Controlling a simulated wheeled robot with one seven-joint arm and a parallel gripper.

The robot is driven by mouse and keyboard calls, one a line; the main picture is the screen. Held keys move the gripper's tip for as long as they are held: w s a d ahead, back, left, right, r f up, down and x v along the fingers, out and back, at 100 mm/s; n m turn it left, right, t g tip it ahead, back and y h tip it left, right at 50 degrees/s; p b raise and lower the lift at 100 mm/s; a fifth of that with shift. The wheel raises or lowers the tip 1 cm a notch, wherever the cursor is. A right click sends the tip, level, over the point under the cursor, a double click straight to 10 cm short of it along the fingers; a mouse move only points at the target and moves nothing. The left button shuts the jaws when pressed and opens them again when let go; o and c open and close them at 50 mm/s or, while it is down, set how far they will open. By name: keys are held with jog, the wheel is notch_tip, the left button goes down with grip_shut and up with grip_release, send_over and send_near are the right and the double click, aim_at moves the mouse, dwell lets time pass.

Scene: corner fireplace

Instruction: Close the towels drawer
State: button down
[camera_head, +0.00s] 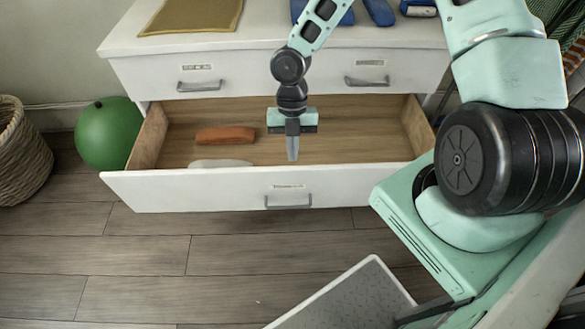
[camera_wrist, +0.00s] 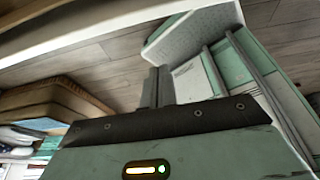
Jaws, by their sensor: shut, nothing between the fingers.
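The towels drawer is a wide white drawer with a wooden interior, pulled far out of the white cabinet, and its front panel (camera_head: 200,192) faces me. A grey bar handle (camera_head: 288,202) and a small label, too small to read surely, are on the front. My gripper (camera_head: 292,156) is shut and empty, pointing down, and shows against the drawer's interior just behind the front panel's top edge. I cannot tell its exact height or any contact. In the wrist view my shut fingers (camera_wrist: 158,88) show in the middle, with a white edge, likely the drawer front, at upper left.
An orange-brown item (camera_head: 225,135) and a whitish item (camera_head: 220,163) lie in the drawer. A green ball (camera_head: 105,135) and woven basket (camera_head: 20,150) stand at left. The wooden floor (camera_head: 130,255) before the drawer is clear at left.

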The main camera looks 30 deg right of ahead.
aim_at(293, 169)
jog(key=x, duration=0.3)
jog(key=w+b+x, duration=0.1)
jog(key=x, duration=0.2)
jog(key=d+b+x, duration=0.1)
jog(key=x, duration=0.2)
jog(key=shift+w+f, duration=0.25)
jog(key=shift+f, duration=0.15)
jog(key=shift+w+d, duration=0.4)
jog(key=shift+w, duration=0.4)
jog(key=w+d, duration=0.4)
jog(key=w, duration=0.4)
jog(key=w+d, duration=0.5)
jog(key=w, duration=0.3)
jog(key=shift+p, duration=0.4)
